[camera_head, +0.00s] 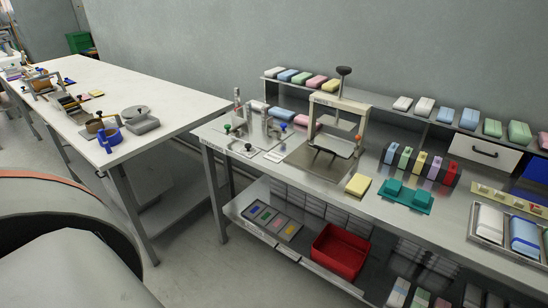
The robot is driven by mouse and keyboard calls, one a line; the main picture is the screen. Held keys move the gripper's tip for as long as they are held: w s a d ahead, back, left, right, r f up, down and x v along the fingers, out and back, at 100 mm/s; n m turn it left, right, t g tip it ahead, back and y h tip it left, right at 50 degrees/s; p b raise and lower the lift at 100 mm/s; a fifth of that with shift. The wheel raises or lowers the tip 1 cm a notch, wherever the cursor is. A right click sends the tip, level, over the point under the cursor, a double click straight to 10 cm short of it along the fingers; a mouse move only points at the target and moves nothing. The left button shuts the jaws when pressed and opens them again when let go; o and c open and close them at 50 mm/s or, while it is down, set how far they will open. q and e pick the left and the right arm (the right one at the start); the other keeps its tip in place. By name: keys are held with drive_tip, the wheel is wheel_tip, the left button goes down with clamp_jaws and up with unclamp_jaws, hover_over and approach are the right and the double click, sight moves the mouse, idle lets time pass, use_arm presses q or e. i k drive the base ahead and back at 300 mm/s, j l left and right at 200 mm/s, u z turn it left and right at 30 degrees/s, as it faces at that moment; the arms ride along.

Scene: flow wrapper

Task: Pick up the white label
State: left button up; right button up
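A small flat white piece (275,156), which may be the white label, lies on the steel workbench (375,205) near its front left edge. It is in front of a metal fixture plate with several coloured knobs, just left of the press (338,112). Another pale flat piece (242,148) lies to its left by the green knob. Both are too small to make out any print. Neither of my grippers shows in the head view.
A yellow block (358,185) and a teal holder (405,196) stand along the bench front. A red bin (341,247) is on the lower shelf. A white table (180,108) with tools stands left, with open floor between.

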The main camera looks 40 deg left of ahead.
sight(497, 194)
drive_tip(key=i+l, duration=0.35)
drive_tip(key=i, duration=0.15)
drive_tip(key=i+l, duration=0.35)
drive_tip(key=i, duration=0.15)
drive_tip(key=i+l, duration=0.35)
drive_tip(key=i, duration=0.15)
